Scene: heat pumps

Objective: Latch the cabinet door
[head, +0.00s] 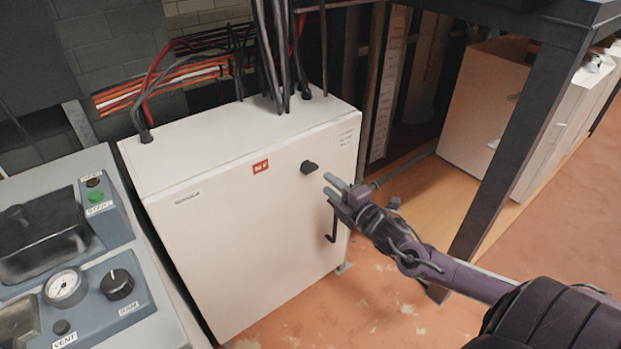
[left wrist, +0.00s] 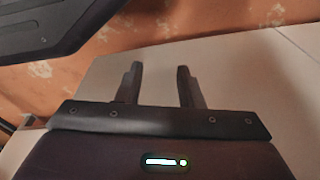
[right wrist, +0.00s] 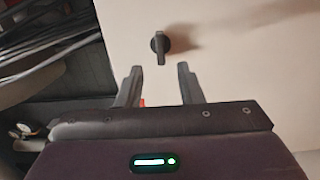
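The white cabinet (head: 245,215) stands in the middle of the head view, its front door looking flush with the body. A round black knob (head: 309,167) is at the door's upper right. It also shows in the right wrist view (right wrist: 160,44), its grip bar upright. My left gripper (left wrist: 159,82) is open and empty, facing a pale surface.
A grey control panel (head: 95,250) with a gauge, knob and buttons stands close to the cabinet's left. Black cables (head: 280,50) rise from the cabinet top. A dark metal post (head: 510,140) stands at right behind my right arm. Bare floor (head: 370,310) lies in front.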

